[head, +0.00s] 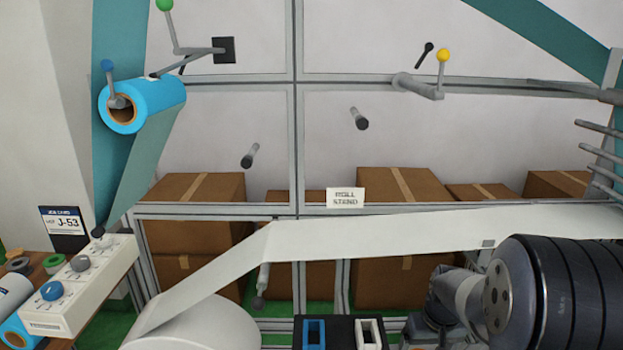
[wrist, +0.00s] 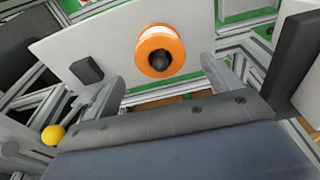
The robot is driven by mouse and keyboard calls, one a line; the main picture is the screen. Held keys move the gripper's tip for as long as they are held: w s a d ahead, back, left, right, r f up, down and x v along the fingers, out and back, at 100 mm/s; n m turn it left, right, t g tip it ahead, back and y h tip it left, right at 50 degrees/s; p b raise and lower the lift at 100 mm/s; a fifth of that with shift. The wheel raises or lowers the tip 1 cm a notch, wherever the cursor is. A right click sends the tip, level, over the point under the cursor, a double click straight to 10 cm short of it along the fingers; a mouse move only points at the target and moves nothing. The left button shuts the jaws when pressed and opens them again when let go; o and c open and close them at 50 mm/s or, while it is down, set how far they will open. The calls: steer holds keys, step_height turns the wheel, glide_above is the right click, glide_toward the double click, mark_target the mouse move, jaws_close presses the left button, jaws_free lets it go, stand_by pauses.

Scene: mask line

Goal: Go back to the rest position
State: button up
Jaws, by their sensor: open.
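My gripper (wrist: 188,68) shows in the wrist view, its two grey fingers spread apart with dark pads at left and right. It is open, with nothing held between the fingers. An orange-rimmed roll (wrist: 160,52) with a dark centre appears beyond the fingers, on a pale panel. I cannot tell its distance from the fingers. My gripper cannot be clearly made out in the head view.
A blue roll (head: 146,103) hangs on the frame at upper left. A white web (head: 390,235) runs across to a large white roll (head: 195,330). A control box (head: 85,285) stands at left. Cardboard boxes (head: 400,188) sit behind the grey frame. Handled rods stick out.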

steer(key=f, duration=0.5)
steer(key=shift+w+f, duration=0.15)
steer(key=shift+w, duration=0.2)
steer(key=shift+w+f, duration=0.1)
step_height(320, 180, up, 10)
steer(key=p, duration=0.8)
steer(key=shift+f, duration=0.3)
